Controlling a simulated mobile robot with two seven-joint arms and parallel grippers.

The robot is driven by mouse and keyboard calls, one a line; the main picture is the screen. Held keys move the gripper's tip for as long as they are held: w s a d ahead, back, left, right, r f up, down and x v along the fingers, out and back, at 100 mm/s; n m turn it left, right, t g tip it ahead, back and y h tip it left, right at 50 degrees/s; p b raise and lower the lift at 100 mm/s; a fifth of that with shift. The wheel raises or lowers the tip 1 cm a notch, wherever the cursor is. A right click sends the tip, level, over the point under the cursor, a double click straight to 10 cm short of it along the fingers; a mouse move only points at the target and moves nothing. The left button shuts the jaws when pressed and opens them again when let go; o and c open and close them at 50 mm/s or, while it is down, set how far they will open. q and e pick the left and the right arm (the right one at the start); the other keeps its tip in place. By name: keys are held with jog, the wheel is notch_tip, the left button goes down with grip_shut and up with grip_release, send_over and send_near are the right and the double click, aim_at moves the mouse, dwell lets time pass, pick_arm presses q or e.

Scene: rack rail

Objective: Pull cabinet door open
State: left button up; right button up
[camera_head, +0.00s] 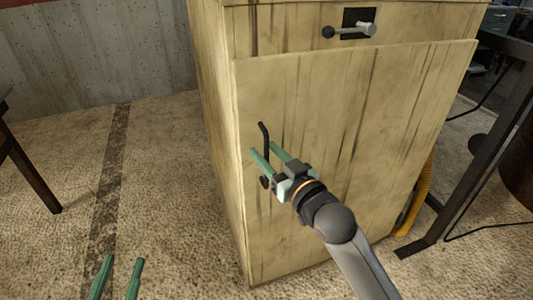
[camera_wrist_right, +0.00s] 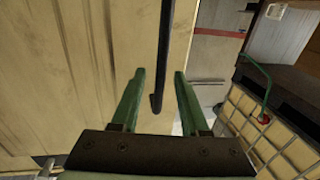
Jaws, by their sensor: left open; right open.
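The wooden cabinet door (camera_head: 345,165) fills the middle of the head view and looks shut. Its black vertical bar handle (camera_head: 265,138) is near the door's left edge. My right gripper (camera_head: 262,148) is open at the handle, with one finger on each side of it in the picture. In the right wrist view the handle (camera_wrist_right: 165,45) runs down between the two green fingertips (camera_wrist_right: 159,72), with no clear contact. My left gripper (camera_head: 123,259) is open and empty, low at the left, above the floor and away from the cabinet.
A drawer with a grey-and-black handle (camera_head: 350,31) is above the door. A dark metal frame (camera_head: 470,150) and a yellow hose (camera_head: 421,195) are close to the cabinet's right side. A dark table leg (camera_head: 30,170) is at far left. Floor left of the cabinet is clear.

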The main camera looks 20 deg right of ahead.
jog(key=shift+w, duration=0.2)
grip_shut()
dwell(0.3)
dwell(1.1)
